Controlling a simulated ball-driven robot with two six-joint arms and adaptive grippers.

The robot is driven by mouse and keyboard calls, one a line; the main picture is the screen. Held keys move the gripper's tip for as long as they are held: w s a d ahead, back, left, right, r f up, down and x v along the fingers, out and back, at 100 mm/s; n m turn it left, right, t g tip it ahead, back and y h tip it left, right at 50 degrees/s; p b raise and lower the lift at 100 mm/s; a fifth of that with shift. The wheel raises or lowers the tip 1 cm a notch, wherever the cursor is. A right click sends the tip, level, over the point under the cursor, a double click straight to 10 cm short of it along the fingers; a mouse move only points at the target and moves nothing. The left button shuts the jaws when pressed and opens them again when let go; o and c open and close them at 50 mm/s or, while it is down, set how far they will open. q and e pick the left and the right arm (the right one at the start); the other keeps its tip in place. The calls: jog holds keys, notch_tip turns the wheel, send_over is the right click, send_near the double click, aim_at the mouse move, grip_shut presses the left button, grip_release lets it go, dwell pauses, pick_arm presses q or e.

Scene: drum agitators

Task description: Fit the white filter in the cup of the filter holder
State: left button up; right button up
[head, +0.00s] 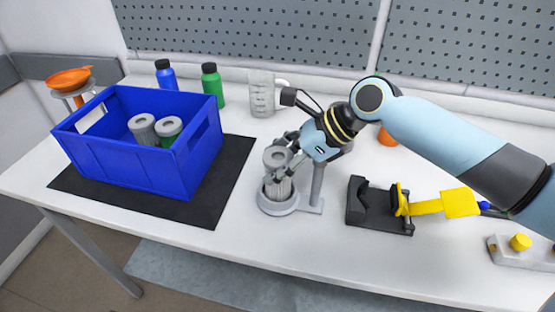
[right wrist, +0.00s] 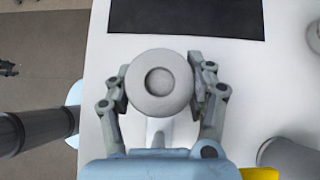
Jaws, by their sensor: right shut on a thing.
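The white filter (head: 277,158) is a pale, upright cylinder with a round hole in its top. It also shows from above in the right wrist view (right wrist: 160,102). My right gripper (head: 279,168) is shut on it, with one finger on each side (right wrist: 162,88). The filter holder (head: 279,208) has a round grey cup and a post beside it. The filter stands over the cup, its lower end at or inside the rim; I cannot tell how deep it sits. In the right wrist view the filter hides the cup. My left gripper is not in view in the head view.
A blue crate (head: 140,175) with two filters stands on a black mat (head: 225,185) at the left. A measuring jug (head: 262,95) and bottles stand behind. A black stand (head: 378,207) with a yellow-handled tool is at the right. The table front is clear.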

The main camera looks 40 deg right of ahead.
jog(key=o, duration=1.6)
jog(key=shift+r+p, duration=2.1)
jog(key=shift+p, duration=1.15)
jog(key=shift+r, duration=0.9)
